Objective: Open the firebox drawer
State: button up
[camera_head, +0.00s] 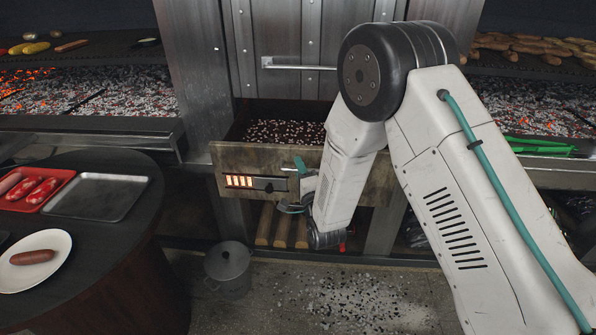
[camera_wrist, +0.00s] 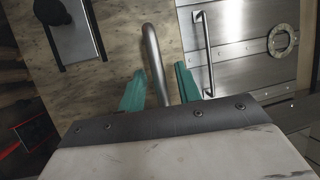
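The firebox drawer (camera_head: 248,157) is pulled out below the metal door, and dark, speckled coals show inside it. Its wooden front (camera_wrist: 110,75) fills the left of the wrist view. My gripper (camera_head: 296,187) is at the drawer front, with its green fingers apart. In the wrist view my gripper (camera_wrist: 160,92) has a bent metal handle bar (camera_wrist: 154,62) between its fingers, with gaps visible on both sides. The handle is hidden by my arm in the head view.
The metal door above carries a horizontal bar handle (camera_head: 298,66). A round dark table (camera_head: 120,240) with a metal tray (camera_head: 98,196) and white plate (camera_head: 60,248) stands at left. A lidded pot (camera_head: 228,268) stands on the floor below the drawer. Debris litters the floor.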

jog(key=v, duration=0.7)
jog(key=shift+s, duration=0.4)
jog(key=shift+d+f, duration=0.1)
notch_tip(320, 180, down, 11)
jog(key=s+n+g+h, duration=0.2)
jog(key=n+g, duration=0.3)
jog(key=g, duration=0.2)
jog(key=s+d+r+n+g+h, duration=0.2)
jog(key=s+d+n+g, duration=0.2)
jog(key=d+g, duration=0.1)
jog(key=s+d+r+n+g+h, duration=0.1)
jog(key=s+d+r, duration=0.6)
jog(key=s+r, duration=0.2)
jog(key=s+d+r+n+g+h, duration=0.1)
jog(key=s+d+r+g, duration=0.1)
jog(key=s+d+r, duration=0.5)
jog(key=s+d+r+n+g+h, duration=0.1)
jog(key=s+d+r+n+g, duration=0.1)
jog(key=s+d+r, duration=0.6)
jog(key=shift+s+r, duration=2.25)
jog(key=shift+r, duration=1.8)
